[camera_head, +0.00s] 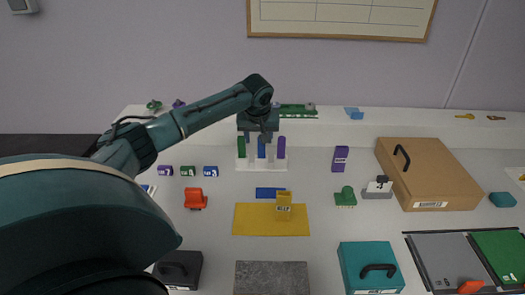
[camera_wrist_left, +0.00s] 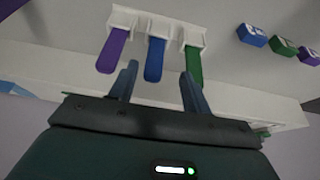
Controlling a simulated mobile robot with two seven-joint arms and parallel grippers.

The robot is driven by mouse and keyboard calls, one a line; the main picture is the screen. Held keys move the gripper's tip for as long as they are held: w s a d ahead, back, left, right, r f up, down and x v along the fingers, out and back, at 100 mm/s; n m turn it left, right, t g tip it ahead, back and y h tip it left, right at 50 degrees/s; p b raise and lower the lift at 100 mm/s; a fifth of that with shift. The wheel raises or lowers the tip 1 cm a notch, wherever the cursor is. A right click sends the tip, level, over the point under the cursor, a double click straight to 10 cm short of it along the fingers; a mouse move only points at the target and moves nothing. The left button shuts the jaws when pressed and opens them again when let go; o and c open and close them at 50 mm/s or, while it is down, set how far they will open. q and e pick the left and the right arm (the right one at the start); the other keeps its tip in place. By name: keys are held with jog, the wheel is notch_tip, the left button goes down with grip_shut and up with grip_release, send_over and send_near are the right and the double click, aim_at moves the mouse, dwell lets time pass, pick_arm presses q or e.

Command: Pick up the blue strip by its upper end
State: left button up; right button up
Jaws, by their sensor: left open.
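The blue strip (camera_head: 261,150) stands upright in the middle of a white rack (camera_head: 255,168), between a green strip (camera_head: 241,147) and a purple strip (camera_head: 282,148). In the left wrist view, the blue strip (camera_wrist_left: 155,60) has its free upper end between the fingers of my left gripper (camera_wrist_left: 159,72). The fingers are open and apart from it, with visible gaps on both sides. In the head view, my left gripper (camera_head: 262,134) is right above the blue strip and hides its top. My right gripper is in neither view.
The purple strip (camera_wrist_left: 112,50) and green strip (camera_wrist_left: 194,65) stand close outside the fingers. Small purple, green and blue blocks (camera_head: 188,171) lie left of the rack. A yellow mat (camera_head: 250,222) lies in front. A cardboard box (camera_head: 440,170) stands at the right.

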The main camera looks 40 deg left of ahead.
aim_at(261, 148)
pick_arm(q)
jog(key=shift+w+p+x, duration=0.15)
jog(key=shift+w+x, duration=0.05)
jog(key=shift+x, duration=1.55)
jog(key=shift+w+p+x, duration=0.15)
jog(key=shift+w+x, duration=0.05)
jog(key=shift+x, duration=1.6)
jog(key=shift+d+r, duration=0.1)
jog(key=shift+d, duration=0.05)
jog(key=c, duration=1)
